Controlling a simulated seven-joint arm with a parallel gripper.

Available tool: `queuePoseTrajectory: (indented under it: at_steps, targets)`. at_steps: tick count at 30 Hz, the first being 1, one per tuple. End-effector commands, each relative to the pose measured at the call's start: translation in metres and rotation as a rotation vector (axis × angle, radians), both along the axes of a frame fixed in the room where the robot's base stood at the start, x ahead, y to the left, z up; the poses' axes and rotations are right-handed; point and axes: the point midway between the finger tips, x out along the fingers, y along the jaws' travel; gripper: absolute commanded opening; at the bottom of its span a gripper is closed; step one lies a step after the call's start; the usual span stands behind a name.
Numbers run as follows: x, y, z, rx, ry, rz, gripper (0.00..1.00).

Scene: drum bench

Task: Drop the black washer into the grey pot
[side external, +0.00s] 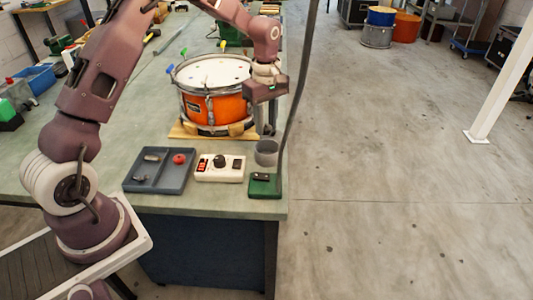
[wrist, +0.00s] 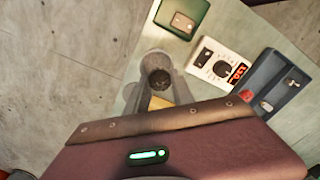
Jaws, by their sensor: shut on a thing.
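The grey pot (side external: 266,152) stands near the bench's right edge, beside the white control box. In the wrist view the pot (wrist: 154,58) shows just beyond the fingertips. My gripper (side external: 266,134) points down in front of the drum's right side, with its tips above the pot. In the wrist view my gripper (wrist: 159,84) is shut on the black washer (wrist: 159,79), a small dark round shape at the fingertips that lines up with the pot's mouth. The exact height over the rim is hard to tell. The washer cannot be made out in the side view.
An orange drum (side external: 210,105) stands on a wooden base behind the pot. A white control box (side external: 220,167), a blue-grey tray (side external: 160,182) with small parts and a green box (side external: 264,188) lie nearby. The bench edge is just right of the pot.

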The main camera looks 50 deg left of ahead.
Motion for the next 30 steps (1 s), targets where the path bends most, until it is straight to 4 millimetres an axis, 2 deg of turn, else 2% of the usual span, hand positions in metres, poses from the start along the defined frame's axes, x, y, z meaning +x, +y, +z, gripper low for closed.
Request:
queuePoseTrajectory:
  at_steps: [1,5,12,16,26,27,30]
  targets:
    - [0.005,-0.007,0.0,0.001,-0.002,-0.004,0.0]
    - [0.009,-0.013,-0.007,0.0,0.001,-0.003,0.0]
    - [0.009,-0.013,-0.042,-0.001,0.001,-0.002,0.0]
    - [0.009,-0.012,-0.055,0.0,0.0,-0.003,0.0]
    - [0.009,-0.012,-0.059,0.001,-0.002,-0.003,0.0]
    - [0.009,-0.012,-0.059,0.001,-0.002,-0.003,0.37]
    - [0.009,-0.012,-0.059,0.001,-0.002,-0.003,0.54]
